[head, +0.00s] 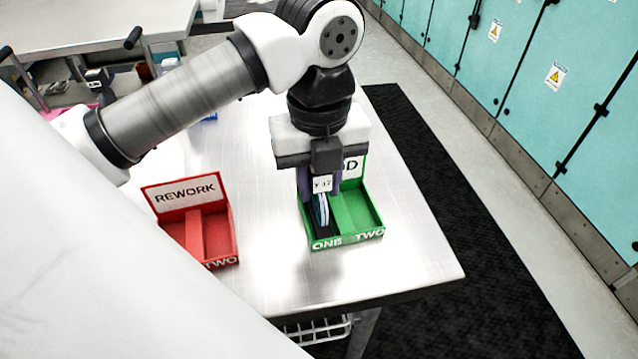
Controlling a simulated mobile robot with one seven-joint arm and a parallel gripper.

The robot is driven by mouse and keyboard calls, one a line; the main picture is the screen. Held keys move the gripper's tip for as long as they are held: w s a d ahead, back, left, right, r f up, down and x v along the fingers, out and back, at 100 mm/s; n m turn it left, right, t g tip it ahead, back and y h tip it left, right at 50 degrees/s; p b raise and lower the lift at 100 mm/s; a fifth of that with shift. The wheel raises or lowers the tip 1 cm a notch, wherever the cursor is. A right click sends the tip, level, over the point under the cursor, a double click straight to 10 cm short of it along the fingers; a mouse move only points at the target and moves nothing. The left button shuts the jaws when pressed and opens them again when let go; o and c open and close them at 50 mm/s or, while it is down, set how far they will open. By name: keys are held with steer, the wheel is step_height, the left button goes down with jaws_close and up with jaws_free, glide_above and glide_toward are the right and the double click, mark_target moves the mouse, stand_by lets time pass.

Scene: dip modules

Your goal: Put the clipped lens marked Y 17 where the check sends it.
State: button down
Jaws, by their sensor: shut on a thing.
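My gripper (321,178) points down over the left part of the green tray (372,236). It is shut on a clip with a white tag (322,184) that appears to read Y 17. The clipped lens (323,212), a thin pale-blue edge, hangs upright below the tag, over or in the dark-floored compartment marked ONE. I cannot tell whether it touches the floor. Compartment TWO (356,210) on the right looks empty. My gripper hides most of the tray's back sign; only a final D shows. A red tray marked REWORK (186,191) stands to the left, its visible compartments empty.
Both trays stand on a shiny metal table (275,270), clear between them and at the front right. A small blue object (210,117) lies behind my arm. Another bench (75,25) is at the back left. Teal cabinets (520,75) line the right side beyond a black mat.

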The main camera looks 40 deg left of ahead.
steer(key=shift+r, duration=0.1)
steer(key=shift+f, duration=0.2)
steer(key=c, duration=1.1)
jaws_free()
steer(key=shift+r, duration=0.15)
step_height(320, 180, up, 12)
steer(key=p, duration=0.7)
steer(key=shift+r, duration=0.1)
